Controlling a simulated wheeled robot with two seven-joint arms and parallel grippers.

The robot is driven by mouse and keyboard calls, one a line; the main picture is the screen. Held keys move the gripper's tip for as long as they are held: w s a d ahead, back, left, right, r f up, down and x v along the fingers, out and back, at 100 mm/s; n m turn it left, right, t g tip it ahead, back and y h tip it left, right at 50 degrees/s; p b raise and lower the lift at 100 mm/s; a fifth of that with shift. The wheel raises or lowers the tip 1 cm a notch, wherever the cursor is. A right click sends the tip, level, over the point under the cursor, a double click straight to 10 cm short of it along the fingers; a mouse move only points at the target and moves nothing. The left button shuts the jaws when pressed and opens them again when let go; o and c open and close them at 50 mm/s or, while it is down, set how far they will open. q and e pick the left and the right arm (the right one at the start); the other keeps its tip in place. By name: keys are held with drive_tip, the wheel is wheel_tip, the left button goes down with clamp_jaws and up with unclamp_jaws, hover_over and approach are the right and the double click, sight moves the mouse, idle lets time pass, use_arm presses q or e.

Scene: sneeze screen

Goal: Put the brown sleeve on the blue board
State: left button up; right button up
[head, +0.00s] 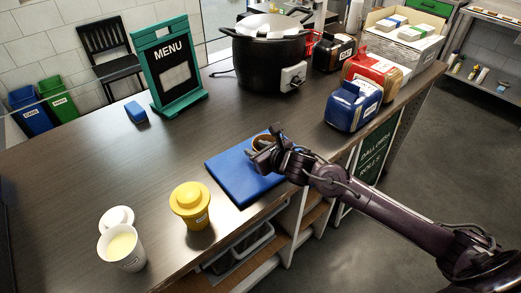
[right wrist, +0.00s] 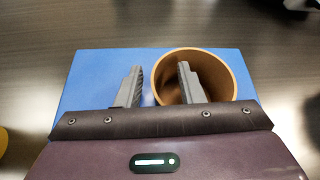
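The brown sleeve (right wrist: 240,88) is an open ring seen from above in the right wrist view, over the right part of the blue board (right wrist: 90,72). In the head view a bit of the sleeve (head: 262,138) shows behind my right gripper, at the far part of the board (head: 238,180). My right gripper (right wrist: 160,66) is open. One finger is inside the ring and the other is outside to its left, with the sleeve's wall between them and gaps visible. The near part of the sleeve is hidden by the gripper. My left gripper is not in view.
A yellow lidded cup (head: 191,205) stands left of the board, with a white cup (head: 122,247) and a white lid (head: 116,218) further left.

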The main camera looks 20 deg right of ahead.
drive_tip(key=shift+r, duration=0.15)
drive_tip(key=b+v, duration=0.2)
drive_tip(key=v, duration=1)
